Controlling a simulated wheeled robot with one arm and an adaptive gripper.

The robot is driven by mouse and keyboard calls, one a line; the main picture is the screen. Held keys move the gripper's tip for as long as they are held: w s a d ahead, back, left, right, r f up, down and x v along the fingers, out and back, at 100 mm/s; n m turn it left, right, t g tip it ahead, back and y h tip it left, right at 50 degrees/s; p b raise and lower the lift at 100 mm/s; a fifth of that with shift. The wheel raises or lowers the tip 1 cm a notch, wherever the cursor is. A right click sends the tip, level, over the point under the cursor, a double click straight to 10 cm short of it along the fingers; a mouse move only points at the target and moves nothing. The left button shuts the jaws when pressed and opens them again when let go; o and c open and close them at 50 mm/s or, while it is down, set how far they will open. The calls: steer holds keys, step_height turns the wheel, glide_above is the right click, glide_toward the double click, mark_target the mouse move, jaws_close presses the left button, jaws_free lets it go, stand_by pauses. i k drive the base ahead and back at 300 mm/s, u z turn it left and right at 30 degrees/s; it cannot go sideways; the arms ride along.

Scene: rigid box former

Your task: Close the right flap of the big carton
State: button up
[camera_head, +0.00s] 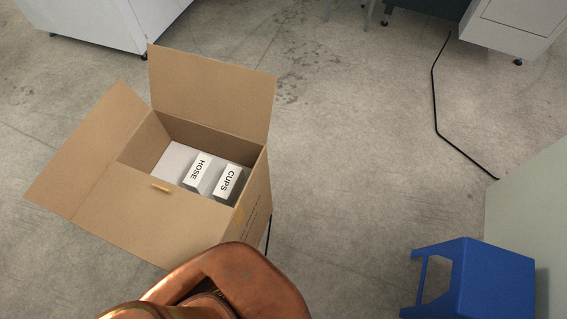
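The big carton (258,208) stands open on the floor at left of centre. Its far flap (210,92) stands up and leans back. Its left flap (88,148) spreads outward, and its near flap (140,218) slopes out toward me. No flap stands up at the right edge. The right side shows a narrow printed face, and I cannot tell whether this is the wall or a hanging right flap. Inside lie white boxes labelled HOSE (197,173) and CUPS (228,181). My gripper is not in view; a copper-coloured part, likely my arm, covers the carton's near right corner.
A blue stool (480,280) stands at the lower right, beside a pale panel (530,205). A black cable (437,110) runs along the floor at right. White cabinets (110,22) stand at the back left. The floor (350,170) right of the carton is clear.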

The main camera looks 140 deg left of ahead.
mark_target(227, 97)
steer(key=z, duration=3.35)
steer(key=i, duration=0.35)
steer(key=z, duration=1.95)
steer(key=i, duration=0.3)
steer(key=z, duration=1.85)
